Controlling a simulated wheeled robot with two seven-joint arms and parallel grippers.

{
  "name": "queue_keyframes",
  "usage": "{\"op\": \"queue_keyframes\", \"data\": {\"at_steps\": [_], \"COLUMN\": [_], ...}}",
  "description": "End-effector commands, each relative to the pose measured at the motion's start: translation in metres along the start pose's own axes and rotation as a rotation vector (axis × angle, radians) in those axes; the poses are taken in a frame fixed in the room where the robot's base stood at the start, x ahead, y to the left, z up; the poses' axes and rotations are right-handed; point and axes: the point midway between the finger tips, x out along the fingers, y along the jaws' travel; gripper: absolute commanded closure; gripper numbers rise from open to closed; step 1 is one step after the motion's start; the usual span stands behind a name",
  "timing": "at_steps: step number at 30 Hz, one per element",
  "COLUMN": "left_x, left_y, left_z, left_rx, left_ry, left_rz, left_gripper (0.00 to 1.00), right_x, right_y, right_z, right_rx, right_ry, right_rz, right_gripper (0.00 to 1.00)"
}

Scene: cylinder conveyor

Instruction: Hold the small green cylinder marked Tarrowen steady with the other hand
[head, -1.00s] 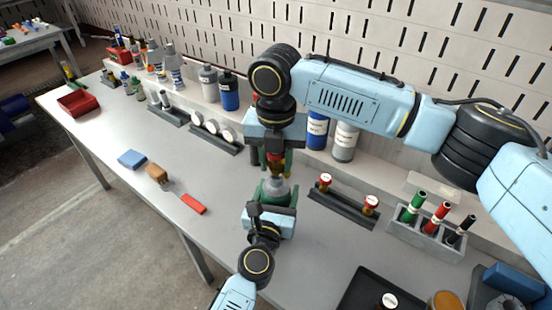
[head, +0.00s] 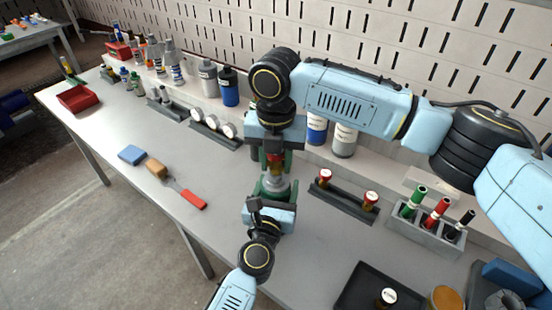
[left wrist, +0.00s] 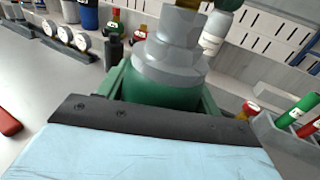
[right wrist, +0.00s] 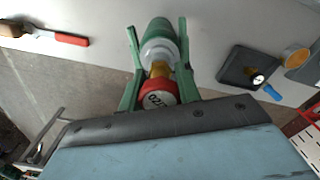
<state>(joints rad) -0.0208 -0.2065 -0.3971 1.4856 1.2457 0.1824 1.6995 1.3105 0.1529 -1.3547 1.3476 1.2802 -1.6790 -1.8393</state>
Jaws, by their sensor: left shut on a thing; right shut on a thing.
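The small green cylinder (head: 273,187) with a grey shoulder stands roughly upright between my two grippers; its Tarrowen marking is not readable. My left gripper (head: 268,196) is shut around its green body, which also shows in the left wrist view (left wrist: 160,93). Above the grey shoulder is a brass-coloured neck (left wrist: 182,25) with a red-capped valve (right wrist: 157,92) on it. My right gripper (head: 272,160) comes from above and is shut on the valve. In the right wrist view the cylinder (right wrist: 158,30) lies beyond the valve, between the green fingers. Whether its base touches the table is hidden.
A dark rack with two red-capped valves (head: 325,175) stands right of the cylinder, and a grey holder (head: 430,230) with coloured tubes beyond. A black tray (head: 355,292) is at the front right. A red-handled brush (head: 190,198) lies left. The table between is clear.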

Motion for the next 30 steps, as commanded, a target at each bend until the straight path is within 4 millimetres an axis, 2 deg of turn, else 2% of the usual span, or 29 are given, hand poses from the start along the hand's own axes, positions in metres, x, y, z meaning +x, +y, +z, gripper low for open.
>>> {"op": "queue_keyframes", "data": {"at_steps": [10,14,23,26,30], "left_x": [-0.0001,-0.0001,-0.0001,-0.0001,-0.0001], "left_y": [0.0,0.0,0.0,0.0,0.0], "left_z": [-0.0004,-0.0004,-0.0004,-0.0004,-0.0004], "left_rx": [0.0,0.0,0.0,0.0,0.0], "left_ry": [0.001,0.001,0.001,0.001,0.001], "left_rz": [0.0,0.0,0.0,0.0,0.0], "left_gripper": [0.63,0.63,0.63,0.63,0.63], "right_x": [0.0004,0.0003,0.0002,0.0007,0.0011], "right_y": [0.0006,0.0005,0.0004,0.0005,0.0004], "right_z": [-0.0006,-0.0002,-0.0001,-0.0005,-0.0006], "right_rx": [0.419,0.49,0.503,0.578,0.771], "right_ry": [0.001,0.0,0.0,0.001,0.002], "right_rz": [0.001,0.002,0.001,0.001,0.001], "right_gripper": [0.99,0.99,0.99,0.99,0.99]}}
